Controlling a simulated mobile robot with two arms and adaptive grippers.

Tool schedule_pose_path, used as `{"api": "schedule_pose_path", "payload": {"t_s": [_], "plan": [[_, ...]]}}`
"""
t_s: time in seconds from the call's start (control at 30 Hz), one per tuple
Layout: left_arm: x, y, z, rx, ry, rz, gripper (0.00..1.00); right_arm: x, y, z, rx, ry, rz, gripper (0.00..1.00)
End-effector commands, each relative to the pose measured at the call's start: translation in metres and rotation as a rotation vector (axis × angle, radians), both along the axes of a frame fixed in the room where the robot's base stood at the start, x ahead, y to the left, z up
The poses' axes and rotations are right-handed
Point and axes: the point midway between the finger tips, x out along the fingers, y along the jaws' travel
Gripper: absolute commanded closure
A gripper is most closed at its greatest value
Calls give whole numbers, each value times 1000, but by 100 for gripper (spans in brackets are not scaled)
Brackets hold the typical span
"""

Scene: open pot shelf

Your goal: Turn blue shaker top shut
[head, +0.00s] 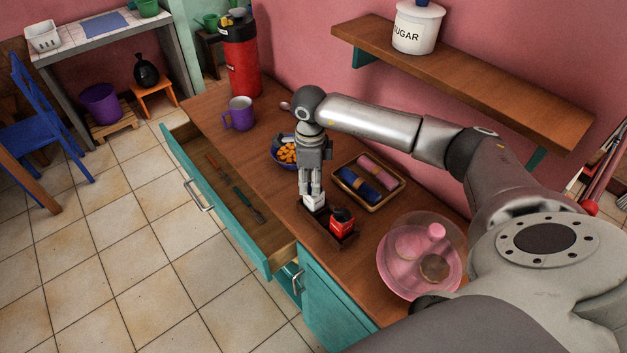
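A small dark caddy (343,242) stands on the wooden counter near its front edge. A red shaker with a black top (341,221) stands upright in its right part. My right gripper (313,201) points straight down over the caddy's left part. Its pale fingertips reach to about the caddy's rim. No blue shaker shows clearly; the gripper covers the spot beside the red shaker. Whether the fingers are closed on something there is too small to tell. My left gripper is not in view.
Close around are a tray with rolled napkins (387,198), a blue bowl of orange pieces (277,154) and a pink plate under a clear cover (384,280). A purple mug (239,114) and red flask (244,68) stand farther back. An open drawer (190,196) juts out in front.

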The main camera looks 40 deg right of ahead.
Motion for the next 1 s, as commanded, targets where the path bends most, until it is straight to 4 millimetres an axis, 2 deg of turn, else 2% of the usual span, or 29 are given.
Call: {"api": "schedule_pose_path", "payload": {"t_s": [0.2, 0.47, 0.77, 1.0], "plan": [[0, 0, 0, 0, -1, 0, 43, 0, 0, 0, 1, -1, 0, 67], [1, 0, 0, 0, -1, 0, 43, 0, 0, 0, 1, -1, 0, 99], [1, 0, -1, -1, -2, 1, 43, 0, 0, 0, 1, -1, -11, 100], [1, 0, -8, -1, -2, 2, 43, 1, 0, -2, 1, -1, -100, 100]]}}
